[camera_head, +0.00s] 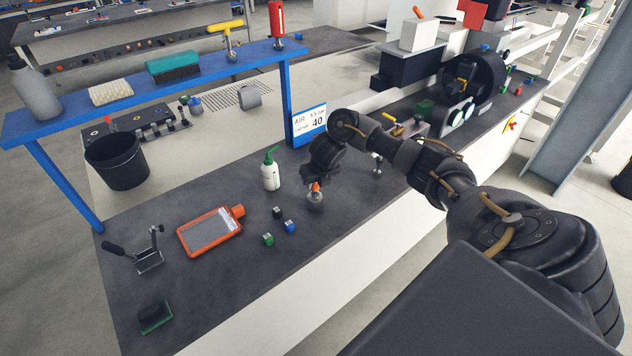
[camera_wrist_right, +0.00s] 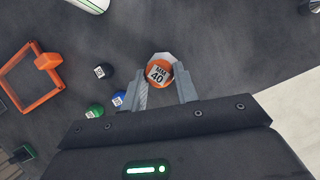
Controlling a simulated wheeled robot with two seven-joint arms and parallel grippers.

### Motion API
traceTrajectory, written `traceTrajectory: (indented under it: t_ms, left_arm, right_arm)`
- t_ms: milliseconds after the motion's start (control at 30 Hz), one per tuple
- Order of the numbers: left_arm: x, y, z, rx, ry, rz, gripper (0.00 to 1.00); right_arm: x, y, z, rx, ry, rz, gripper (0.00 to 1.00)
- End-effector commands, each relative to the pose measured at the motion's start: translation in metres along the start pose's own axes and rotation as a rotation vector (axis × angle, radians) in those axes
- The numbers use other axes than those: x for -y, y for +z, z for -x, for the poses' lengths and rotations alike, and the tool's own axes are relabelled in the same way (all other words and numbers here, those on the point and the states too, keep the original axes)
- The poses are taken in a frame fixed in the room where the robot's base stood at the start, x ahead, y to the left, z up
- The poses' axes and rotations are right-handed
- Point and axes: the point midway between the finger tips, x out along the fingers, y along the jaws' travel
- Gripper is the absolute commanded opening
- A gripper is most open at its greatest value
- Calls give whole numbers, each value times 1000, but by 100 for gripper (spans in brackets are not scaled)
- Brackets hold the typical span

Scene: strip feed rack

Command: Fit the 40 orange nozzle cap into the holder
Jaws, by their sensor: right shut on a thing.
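The orange nozzle cap (camera_wrist_right: 158,72), marked "MM 40", sits between the two fingers of my right gripper (camera_wrist_right: 164,88), which is shut on it. A pale, angular edge shows just behind the cap. In the head view the cap (camera_head: 316,187) is a small orange tip below my right gripper (camera_head: 312,178), with a pale metallic piece (camera_head: 315,198) directly under it. I cannot tell whether that piece is the holder, or whether cap and piece touch. Black (camera_head: 278,212), blue (camera_head: 290,226) and green (camera_head: 268,239) caps lie nearby on the bench. My left gripper is out of view.
An orange-framed device (camera_head: 210,232) lies left of the loose caps. A blue shelf (camera_head: 180,75) spans the back. A small metal fitting (camera_head: 378,165) stands right. The front bench edge is clear.

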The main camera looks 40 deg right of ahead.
Motion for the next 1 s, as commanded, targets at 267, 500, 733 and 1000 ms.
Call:
traceTrajectory:
  t_ms: [267, 500, 733, 1000]
  left_arm:
    - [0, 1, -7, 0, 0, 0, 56]
    - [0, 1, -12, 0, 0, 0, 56]
    - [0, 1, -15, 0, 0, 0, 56]
    - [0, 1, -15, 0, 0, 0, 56]
  right_arm:
    - [0, -3, -8, 0, 0, 0, 7]
    - [0, -5, -13, 0, 0, 0, 7]
    - [0, -7, -16, -1, 0, 0, 7]
    - [0, -7, -16, -1, 0, 0, 55]
